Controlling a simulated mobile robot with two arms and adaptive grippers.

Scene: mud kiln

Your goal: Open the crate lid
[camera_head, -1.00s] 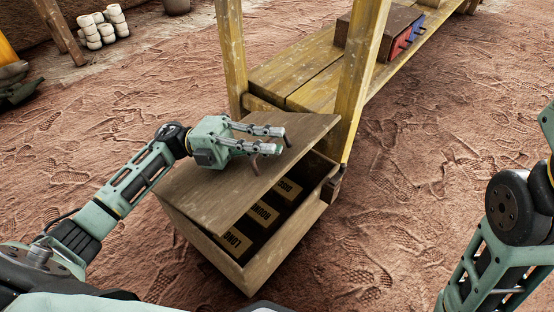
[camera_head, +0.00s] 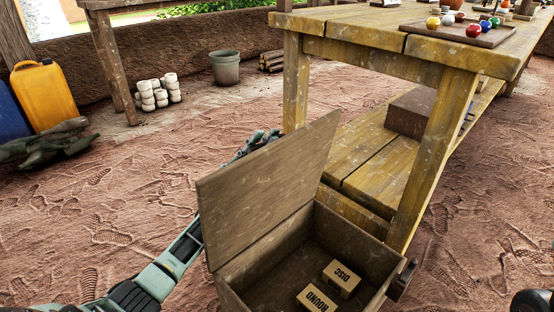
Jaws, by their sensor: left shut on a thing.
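The wooden crate (camera_head: 352,240) stands on the ground at the bottom centre, cut off by the lower picture edge. Its lid (camera_head: 268,190) stands steeply raised along the left side, and the crate's inside is exposed. Blocks marked DISC (camera_head: 342,278) and ROUND (camera_head: 317,300) lie inside. My left arm passes behind the lid. Part of my left gripper (camera_head: 256,143) shows above the lid's upper edge, shut on the lid; its fingertips are mostly hidden.
A wooden table (camera_head: 350,38) with a lower shelf stands directly behind the crate; its front leg (camera_head: 436,150) is close to the crate's right side. A brown box (camera_head: 412,112) sits on the shelf. Open ground lies to the left, with a yellow can (camera_head: 45,95) and a bucket (camera_head: 225,67) farther back.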

